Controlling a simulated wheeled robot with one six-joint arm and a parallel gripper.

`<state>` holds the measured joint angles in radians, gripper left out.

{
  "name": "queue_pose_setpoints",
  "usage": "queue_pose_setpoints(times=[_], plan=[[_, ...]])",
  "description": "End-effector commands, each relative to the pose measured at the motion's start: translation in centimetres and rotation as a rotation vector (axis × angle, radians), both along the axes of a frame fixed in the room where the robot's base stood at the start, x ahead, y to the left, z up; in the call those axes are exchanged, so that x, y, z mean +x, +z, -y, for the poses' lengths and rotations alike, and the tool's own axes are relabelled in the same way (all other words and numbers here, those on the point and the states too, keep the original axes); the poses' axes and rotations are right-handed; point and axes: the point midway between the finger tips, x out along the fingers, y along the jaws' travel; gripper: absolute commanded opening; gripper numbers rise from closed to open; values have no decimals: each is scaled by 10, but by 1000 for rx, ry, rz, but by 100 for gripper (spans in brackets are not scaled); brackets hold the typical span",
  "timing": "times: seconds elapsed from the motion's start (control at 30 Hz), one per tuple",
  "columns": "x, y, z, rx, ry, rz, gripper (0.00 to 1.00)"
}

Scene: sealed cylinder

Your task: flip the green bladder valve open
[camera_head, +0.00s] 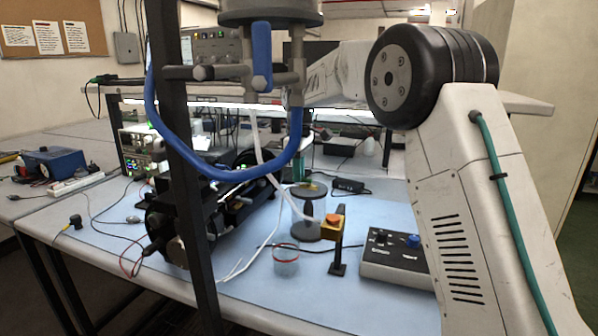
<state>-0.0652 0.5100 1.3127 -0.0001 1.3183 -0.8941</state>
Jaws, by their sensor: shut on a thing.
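The underside of a grey metal cylinder (270,12) shows at the top centre, with grey pipe fittings below it. A blue lever (262,55) hangs upright on the middle fitting. I cannot make out a green bladder valve. A small green upright piece (303,160) shows below the hose's right end; I cannot tell what it is. My arm comes in from the right and reaches left behind the right fitting.
A dark frame post (186,170) crosses the left. On the pale blue bench mat (350,300) stand a black machine (190,215), a spool (307,215), a post with an orange button (333,222), a clear cup (286,258) and a control box (395,258).

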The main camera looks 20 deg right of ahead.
Motion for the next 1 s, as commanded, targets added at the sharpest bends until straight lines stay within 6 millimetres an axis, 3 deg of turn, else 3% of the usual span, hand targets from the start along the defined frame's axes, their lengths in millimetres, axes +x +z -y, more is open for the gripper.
queue_pose_setpoints(times=[0.07, 0.1, 0.17, 0.2, 0.53, 1.0], plan=[[0, 0, 0, -1, 1, -1, 0], [0, 0, 0, -1, 0, -1, 16], [0, 0, 0, 0, 0, -1, 33], [0, 0, 0, 0, 0, -1, 35], [0, 5, 0, 0, -1, 0, 35], [0, 73, 0, 0, -1, 1, 35]])
